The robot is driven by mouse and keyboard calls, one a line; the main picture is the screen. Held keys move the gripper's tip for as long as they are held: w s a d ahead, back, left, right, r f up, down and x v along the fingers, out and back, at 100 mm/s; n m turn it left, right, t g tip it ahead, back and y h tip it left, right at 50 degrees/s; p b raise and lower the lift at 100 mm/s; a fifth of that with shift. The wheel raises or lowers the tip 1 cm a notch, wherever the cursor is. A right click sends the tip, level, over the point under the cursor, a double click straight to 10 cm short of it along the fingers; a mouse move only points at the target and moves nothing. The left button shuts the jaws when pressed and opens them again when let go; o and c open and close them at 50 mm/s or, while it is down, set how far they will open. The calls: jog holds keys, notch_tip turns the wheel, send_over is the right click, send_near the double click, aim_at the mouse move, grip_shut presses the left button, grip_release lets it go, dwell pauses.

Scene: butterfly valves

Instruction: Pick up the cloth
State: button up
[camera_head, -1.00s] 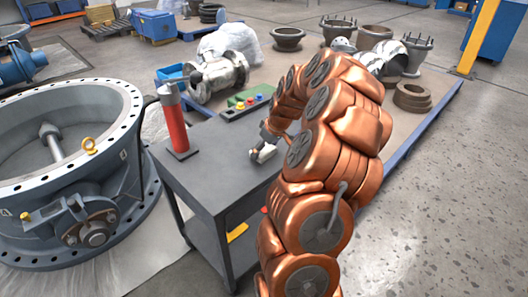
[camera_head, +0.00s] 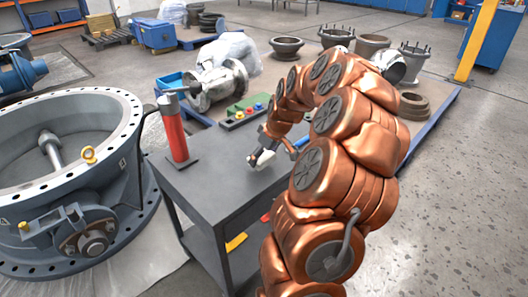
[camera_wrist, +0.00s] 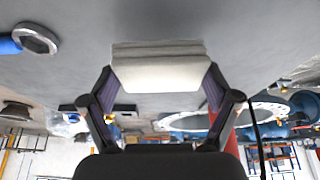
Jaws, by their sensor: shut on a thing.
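The cloth is a small, folded, off-white pad (camera_wrist: 160,72) between the two fingers in the wrist view. It shows in the head view as a small white piece (camera_head: 262,159) over the grey cart top. My gripper (camera_wrist: 160,90) is shut on it, with a dark finger against each side. In the head view my gripper (camera_head: 265,144) is small and partly hidden by my arm. I cannot tell whether the cloth touches the cart top.
The grey cart (camera_head: 212,190) carries a red cylinder (camera_head: 175,130) and a green box with coloured buttons (camera_head: 244,110). A blue-handled ring spanner (camera_wrist: 35,40) lies on the surface in the wrist view. A large valve ring (camera_head: 125,165) stands left of the cart.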

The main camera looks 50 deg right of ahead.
jog(key=s+a+r, duration=0.1)
jog(key=s+a, duration=0.7)
jog(key=a, duration=0.2)
jog(key=shift+s, duration=0.2)
jog(key=shift+r, duration=0.1)
